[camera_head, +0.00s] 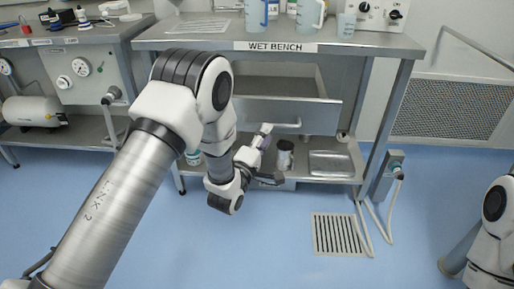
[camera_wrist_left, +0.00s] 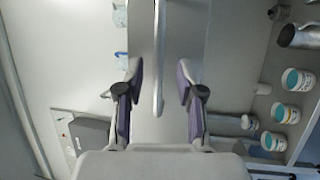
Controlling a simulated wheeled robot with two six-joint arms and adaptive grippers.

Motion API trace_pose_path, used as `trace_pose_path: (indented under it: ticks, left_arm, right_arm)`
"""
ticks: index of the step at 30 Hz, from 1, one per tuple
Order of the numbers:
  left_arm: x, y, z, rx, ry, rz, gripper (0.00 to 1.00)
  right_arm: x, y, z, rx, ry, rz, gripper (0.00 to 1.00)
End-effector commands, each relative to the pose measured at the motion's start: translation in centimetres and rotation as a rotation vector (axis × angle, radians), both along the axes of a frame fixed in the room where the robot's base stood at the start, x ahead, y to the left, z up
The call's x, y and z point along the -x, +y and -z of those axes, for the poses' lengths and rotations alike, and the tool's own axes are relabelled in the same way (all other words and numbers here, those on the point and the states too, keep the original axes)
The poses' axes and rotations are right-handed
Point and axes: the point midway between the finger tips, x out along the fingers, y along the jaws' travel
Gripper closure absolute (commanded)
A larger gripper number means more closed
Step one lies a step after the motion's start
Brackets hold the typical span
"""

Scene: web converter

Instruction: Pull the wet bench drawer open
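The wet bench (camera_head: 330,45) stands at the back centre, with its label on the front edge. Its drawer (camera_head: 260,110) hangs below the top and stands out part way, with some of its inside showing. The horizontal bar handle (camera_head: 288,125) is on the drawer front. In the left wrist view the handle (camera_wrist_left: 158,60) runs upright in the picture, between the fingers, with a gap on each side. My left gripper (camera_head: 268,156) is open and just in front of and below the handle; it also shows in the wrist view (camera_wrist_left: 160,78). My right gripper is out of view.
The bench's lower shelf (camera_head: 312,176) holds a dark-lidded jar (camera_head: 285,155) and a metal tray (camera_head: 331,163), close behind my left gripper. A floor grate (camera_head: 338,234) and hoses lie to the right. The blue floor in front is open.

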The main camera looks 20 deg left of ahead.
Motion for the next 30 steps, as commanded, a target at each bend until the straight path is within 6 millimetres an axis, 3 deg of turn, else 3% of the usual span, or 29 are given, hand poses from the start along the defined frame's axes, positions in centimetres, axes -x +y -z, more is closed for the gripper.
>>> trace_pose_path:
  ticks: [3,9,24,26,29,30]
  left_arm:
    - [3.1,0.4,0.6,0.001,0.004,0.000,0.63]
    - [6.4,0.8,1.1,0.000,0.001,0.000,0.63]
    - [6.9,0.8,1.3,0.000,0.002,0.000,0.63]
    - [7.2,0.9,2.3,0.001,0.020,-0.001,0.63]
    - [8.8,1.4,6.3,0.005,0.108,-0.013,0.63]
    - [9.9,1.7,8.7,0.003,0.180,-0.022,0.63]
  right_arm:
    - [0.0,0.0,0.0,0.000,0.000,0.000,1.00]
    - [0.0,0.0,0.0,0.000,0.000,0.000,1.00]
    - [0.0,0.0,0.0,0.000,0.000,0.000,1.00]
    - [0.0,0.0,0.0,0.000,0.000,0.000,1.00]
    - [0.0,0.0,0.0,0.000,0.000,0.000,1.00]
    - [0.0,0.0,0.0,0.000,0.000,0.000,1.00]
